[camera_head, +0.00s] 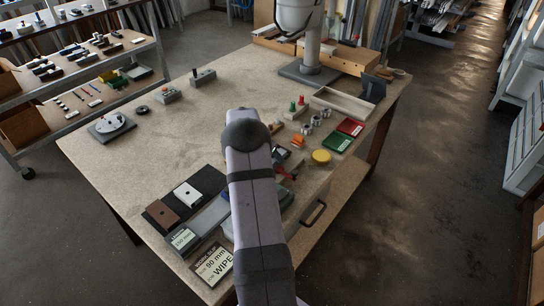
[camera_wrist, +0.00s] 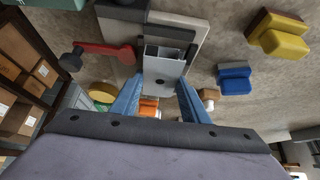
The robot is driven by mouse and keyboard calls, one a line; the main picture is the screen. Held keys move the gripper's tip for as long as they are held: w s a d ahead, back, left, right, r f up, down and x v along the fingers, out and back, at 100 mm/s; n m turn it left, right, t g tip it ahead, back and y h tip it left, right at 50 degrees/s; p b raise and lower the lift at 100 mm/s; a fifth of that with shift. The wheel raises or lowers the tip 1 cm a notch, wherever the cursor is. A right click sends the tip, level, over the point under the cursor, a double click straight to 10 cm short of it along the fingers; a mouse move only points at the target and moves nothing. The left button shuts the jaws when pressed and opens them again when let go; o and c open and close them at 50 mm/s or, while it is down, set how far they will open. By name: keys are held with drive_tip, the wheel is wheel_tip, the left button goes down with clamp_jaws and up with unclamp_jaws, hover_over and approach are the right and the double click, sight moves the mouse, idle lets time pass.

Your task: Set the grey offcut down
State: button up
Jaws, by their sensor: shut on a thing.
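In the wrist view, the grey offcut (camera_wrist: 163,70) is a short hollow metal profile with a dark hole in its face. It sits between the blue fingertips of my gripper (camera_wrist: 161,84), which are shut on its sides. A grey-white plate (camera_wrist: 191,20) and dark parts lie behind it. I cannot tell whether the offcut touches anything below. In the head view, my arm hides the gripper and the offcut.
The wrist view shows a red tool (camera_wrist: 105,48), a blue block (camera_wrist: 235,80), a yellow block (camera_wrist: 278,36) and orange pieces (camera_wrist: 148,107) close by. In the head view, the workbench (camera_head: 180,130) has bare room left of my arm. A shallow tray (camera_head: 342,104) stands at the right.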

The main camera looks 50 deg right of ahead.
wheel_tip(320, 180, up, 10)
drive_tip(key=b, duration=0.3)
drive_tip(key=shift+f, duration=0.15)
